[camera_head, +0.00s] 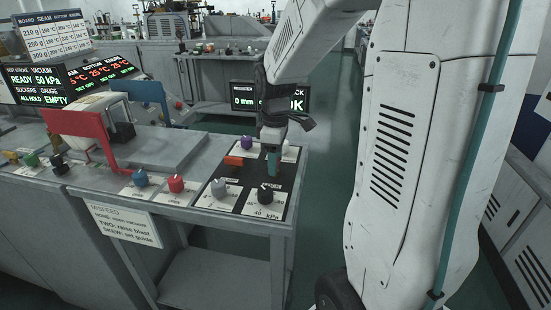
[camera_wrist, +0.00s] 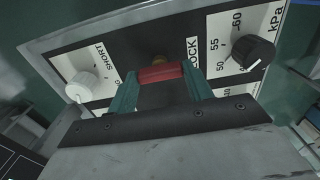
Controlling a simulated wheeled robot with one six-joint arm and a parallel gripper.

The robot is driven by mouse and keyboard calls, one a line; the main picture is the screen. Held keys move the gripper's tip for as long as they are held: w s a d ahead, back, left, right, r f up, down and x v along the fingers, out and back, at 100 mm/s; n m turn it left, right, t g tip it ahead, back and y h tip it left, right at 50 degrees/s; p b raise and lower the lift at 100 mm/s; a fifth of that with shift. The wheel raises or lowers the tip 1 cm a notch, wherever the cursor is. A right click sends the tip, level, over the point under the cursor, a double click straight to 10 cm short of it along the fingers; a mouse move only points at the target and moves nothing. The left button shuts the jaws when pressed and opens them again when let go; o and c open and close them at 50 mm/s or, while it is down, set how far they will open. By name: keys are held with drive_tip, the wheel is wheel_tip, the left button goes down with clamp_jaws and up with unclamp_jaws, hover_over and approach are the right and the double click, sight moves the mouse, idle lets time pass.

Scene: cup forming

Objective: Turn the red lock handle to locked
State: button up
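In the wrist view the red lock handle (camera_wrist: 161,73) is a short red bar lying between the two teal fingertips of my gripper (camera_wrist: 160,76). No gap shows between its sides and the fingers. A brass-coloured part shows just beyond it, next to the word LOCK. In the head view my gripper (camera_head: 272,162) points down over the right part of the black control panel (camera_head: 243,180). The handle appears hidden behind the finger there. An orange-red block (camera_head: 234,160) lies left of the gripper; I cannot tell whether it belongs to the handle.
A black kPa knob (camera_head: 265,194) stands in front of the gripper and also shows in the wrist view (camera_wrist: 253,52). A white knob (camera_wrist: 83,85) lies on the other side. Grey (camera_head: 219,188), purple (camera_head: 246,145), red (camera_head: 176,183) and blue (camera_head: 140,178) knobs are nearby.

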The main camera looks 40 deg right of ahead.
drive_tip(key=shift+m, duration=0.3)
drive_tip(key=m, duration=0.3)
drive_tip(key=shift+m, duration=0.3)
drive_tip(key=m, duration=0.4)
drive_tip(key=shift+m, duration=0.3)
drive_tip(key=m, duration=0.4)
drive_tip(key=shift+m, duration=2.5)
drive_tip(key=o, duration=1)
